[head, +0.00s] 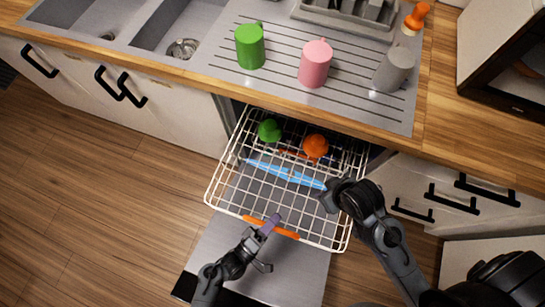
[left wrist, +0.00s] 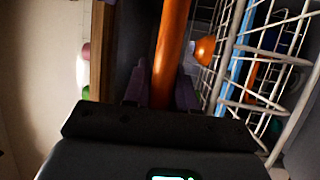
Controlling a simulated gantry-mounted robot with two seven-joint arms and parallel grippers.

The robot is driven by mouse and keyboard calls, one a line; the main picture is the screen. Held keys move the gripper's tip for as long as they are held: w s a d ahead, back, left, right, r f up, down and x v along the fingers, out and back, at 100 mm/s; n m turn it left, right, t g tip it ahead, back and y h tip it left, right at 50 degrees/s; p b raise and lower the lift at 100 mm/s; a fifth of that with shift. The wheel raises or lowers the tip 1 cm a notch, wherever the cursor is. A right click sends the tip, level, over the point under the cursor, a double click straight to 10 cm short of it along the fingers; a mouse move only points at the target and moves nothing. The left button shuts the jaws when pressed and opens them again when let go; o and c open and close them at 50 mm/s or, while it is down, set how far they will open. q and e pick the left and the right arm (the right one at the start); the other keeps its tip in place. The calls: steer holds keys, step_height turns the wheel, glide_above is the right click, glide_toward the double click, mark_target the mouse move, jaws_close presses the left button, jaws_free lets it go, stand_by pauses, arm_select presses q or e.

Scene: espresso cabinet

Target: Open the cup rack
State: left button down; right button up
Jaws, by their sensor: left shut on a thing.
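The cup rack (head: 213,192) is a white wire rack pulled out from under the counter. An orange bar handle (head: 285,232) runs along its front edge. My left gripper (head: 270,224) is at this handle and shut on it. In the left wrist view the orange bar (left wrist: 169,50) runs between the two fingers. My right gripper (head: 332,195) is over the right side of the rack; I cannot tell whether it touches the wires or how far its fingers are apart.
A green item (head: 269,130), an orange item (head: 315,146) and a blue bar (head: 285,174) are in the rack. A grey door panel (head: 290,272) lies below it. Green (head: 250,47), pink (head: 315,64) and grey (head: 393,68) mugs stand on the drainboard. Wooden floor is clear at left.

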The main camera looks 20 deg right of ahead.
arm_select(q)
steer(key=c, duration=1)
jaws_free()
steer(key=shift+a, duration=0.1)
steer(key=v, duration=1)
steer(key=shift+s+a+f, duration=0.1)
steer(key=shift+s+a, duration=0.05)
steer(key=shift+a, duration=0.15)
steer(key=shift+p, duration=0.3)
